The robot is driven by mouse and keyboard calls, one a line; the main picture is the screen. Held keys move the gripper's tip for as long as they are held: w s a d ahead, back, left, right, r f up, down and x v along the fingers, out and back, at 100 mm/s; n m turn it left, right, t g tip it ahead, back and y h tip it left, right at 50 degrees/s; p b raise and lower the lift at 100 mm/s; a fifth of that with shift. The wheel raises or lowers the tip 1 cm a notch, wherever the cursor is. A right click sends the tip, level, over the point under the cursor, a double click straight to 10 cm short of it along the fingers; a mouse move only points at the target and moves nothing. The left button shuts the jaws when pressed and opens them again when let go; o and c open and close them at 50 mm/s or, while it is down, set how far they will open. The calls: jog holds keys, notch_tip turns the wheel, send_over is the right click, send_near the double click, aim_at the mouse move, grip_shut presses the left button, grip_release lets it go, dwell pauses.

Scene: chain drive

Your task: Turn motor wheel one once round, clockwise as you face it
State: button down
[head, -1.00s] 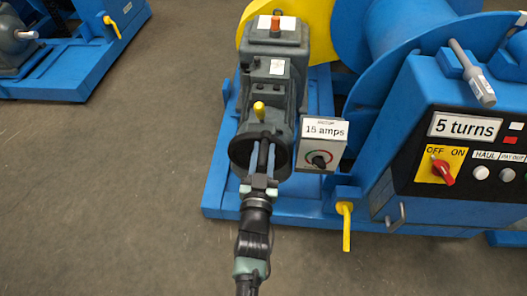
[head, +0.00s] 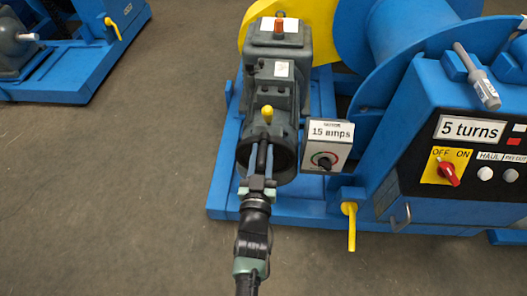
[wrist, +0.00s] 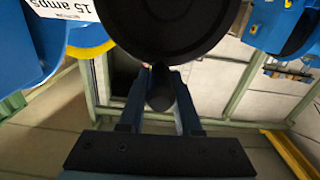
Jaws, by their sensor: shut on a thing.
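The grey motor (head: 277,90) stands on a blue frame, with its dark round wheel (head: 285,163) at the near end, facing my arm. No number is readable on the wheel. My gripper (head: 258,168) is in front of the wheel's lower left part, shut on its dark handle (head: 262,155). In the wrist view the black wheel face (wrist: 175,25) fills the top. There the handle (wrist: 160,98) sits between the two fingers of my gripper (wrist: 161,88), just below the wheel's rim. The far side of the wheel is hidden.
A small box (head: 327,146) reading 15 amps stands close right of the wheel. A yellow lever (head: 350,225) is at the blue frame's (head: 228,205) front. The control panel (head: 466,165) with a 5 turns sign is farther right. Floor to the left is clear.

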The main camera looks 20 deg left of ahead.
jog(key=shift+s+a+f, duration=0.15)
jog(key=shift+a, duration=0.15)
jog(key=c, duration=0.6)
grip_release()
jog(key=shift+d, duration=0.3)
jog(key=p+v, duration=0.1)
jog(key=v, duration=1.1)
jog(key=shift+s+p, duration=0.4)
jog(key=shift+w+d, duration=0.1)
jog(key=shift+d, duration=0.05)
